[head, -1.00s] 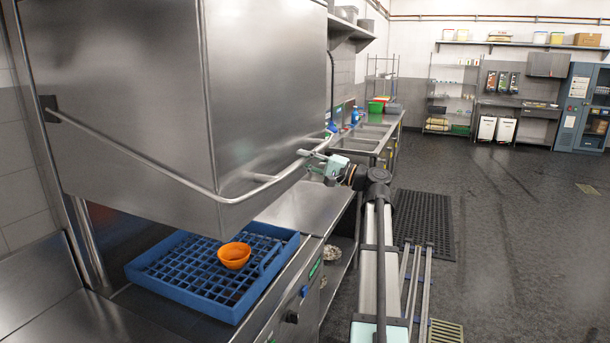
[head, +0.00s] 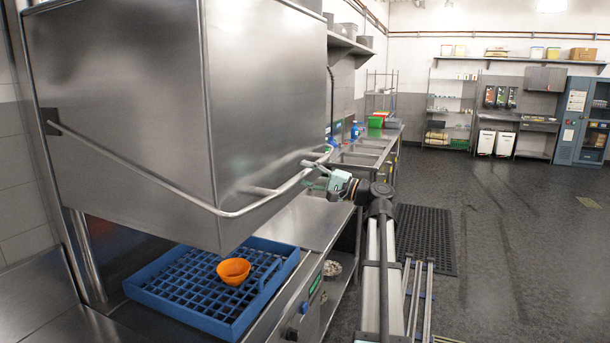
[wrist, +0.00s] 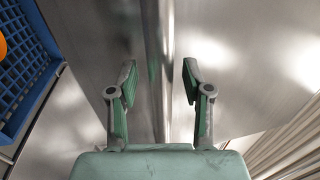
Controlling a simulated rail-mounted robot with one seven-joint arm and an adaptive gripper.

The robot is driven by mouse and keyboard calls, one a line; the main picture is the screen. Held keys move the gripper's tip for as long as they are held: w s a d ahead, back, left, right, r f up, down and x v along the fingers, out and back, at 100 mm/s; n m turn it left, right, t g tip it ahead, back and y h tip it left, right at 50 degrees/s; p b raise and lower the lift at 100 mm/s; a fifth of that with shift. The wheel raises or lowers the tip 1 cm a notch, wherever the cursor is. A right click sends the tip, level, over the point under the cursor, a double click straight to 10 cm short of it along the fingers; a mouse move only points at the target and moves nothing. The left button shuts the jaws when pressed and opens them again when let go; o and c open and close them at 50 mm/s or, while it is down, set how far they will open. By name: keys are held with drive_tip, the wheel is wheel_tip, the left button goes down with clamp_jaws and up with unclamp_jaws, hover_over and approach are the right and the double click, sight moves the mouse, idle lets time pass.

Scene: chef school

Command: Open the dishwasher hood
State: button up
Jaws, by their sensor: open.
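The dishwasher hood (head: 130,110) is a large steel box at the left of the head view. Its lower edge is above a blue dish rack (head: 183,313), with an open gap between. A thin metal handle bar (head: 140,178) runs along the hood's side and front and bends round at its right end. My gripper (head: 314,178) is at that right end. In the wrist view, my gripper (wrist: 157,85) is open, with a vertical metal bar (wrist: 156,50), apparently the handle, between its fingers. I cannot tell whether either finger touches it.
An orange bowl (head: 233,270) sits in the rack. A steel counter (head: 305,222) extends right from the dishwasher towards sinks (head: 365,155). Shelves and a blue cabinet (head: 580,120) stand at the far wall. The dark floor (head: 530,250) at right is clear.

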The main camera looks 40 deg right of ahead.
drive_tip(key=v, duration=1.1)
drive_tip(key=shift+s+d, duration=0.15)
drive_tip(key=shift+d, duration=0.05)
drive_tip(key=shift+f, duration=0.1)
